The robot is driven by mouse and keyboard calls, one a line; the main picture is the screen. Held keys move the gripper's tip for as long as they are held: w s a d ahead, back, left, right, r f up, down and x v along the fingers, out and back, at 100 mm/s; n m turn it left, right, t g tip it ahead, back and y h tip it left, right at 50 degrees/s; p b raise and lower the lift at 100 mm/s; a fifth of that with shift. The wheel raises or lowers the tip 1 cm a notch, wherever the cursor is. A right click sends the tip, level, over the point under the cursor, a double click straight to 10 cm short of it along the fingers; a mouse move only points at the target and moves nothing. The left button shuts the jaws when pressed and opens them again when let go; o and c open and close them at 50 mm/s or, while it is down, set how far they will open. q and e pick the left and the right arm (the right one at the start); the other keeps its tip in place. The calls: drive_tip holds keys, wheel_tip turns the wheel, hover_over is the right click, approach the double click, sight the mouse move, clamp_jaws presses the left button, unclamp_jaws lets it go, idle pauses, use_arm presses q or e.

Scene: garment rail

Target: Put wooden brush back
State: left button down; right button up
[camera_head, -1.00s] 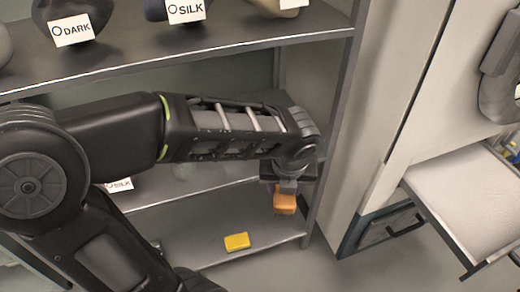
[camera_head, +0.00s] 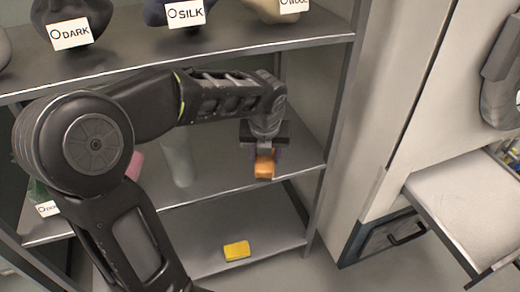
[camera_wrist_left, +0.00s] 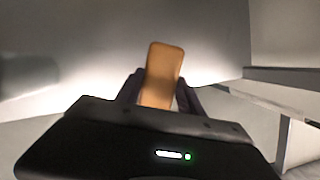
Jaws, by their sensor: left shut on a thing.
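The wooden brush (camera_head: 264,167) is an orange-brown block held in my left gripper (camera_head: 264,150). In the head view it hangs below the gripper, in front of or over the middle shelf (camera_head: 215,185); I cannot tell whether it touches the shelf. In the left wrist view the brush (camera_wrist_left: 162,75) stands out between the two dark fingers of the left gripper (camera_wrist_left: 160,92), slightly tilted. The fingers are shut on its near end, which is partly hidden by the gripper body. My right gripper is not in view.
A yellow block (camera_head: 237,250) lies on the bottom shelf (camera_head: 275,230). A pale cylinder (camera_head: 178,160) stands on the middle shelf, left of the brush. The top shelf (camera_head: 225,47) holds labelled dark and light items. A cabinet with an open drawer (camera_head: 455,205) is at the right.

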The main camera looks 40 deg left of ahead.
use_arm(q)
drive_tip(key=shift+w+a, duration=0.8)
drive_tip(key=shift+a, duration=0.35)
drive_tip(key=shift+w+a+f+b, duration=0.2)
drive_tip(key=shift+f+b, duration=0.1)
drive_tip(key=shift+f, duration=0.1)
drive_tip(key=shift+w+a+f+b, duration=0.1)
drive_tip(key=shift+a+f+b, duration=0.1)
drive_tip(key=shift+f+b, duration=0.15)
drive_tip(key=shift+f, duration=0.2)
drive_tip(key=c, duration=0.7)
unclamp_jaws()
drive_tip(key=shift+c, duration=0.2)
drive_tip(key=shift+r, duration=0.15)
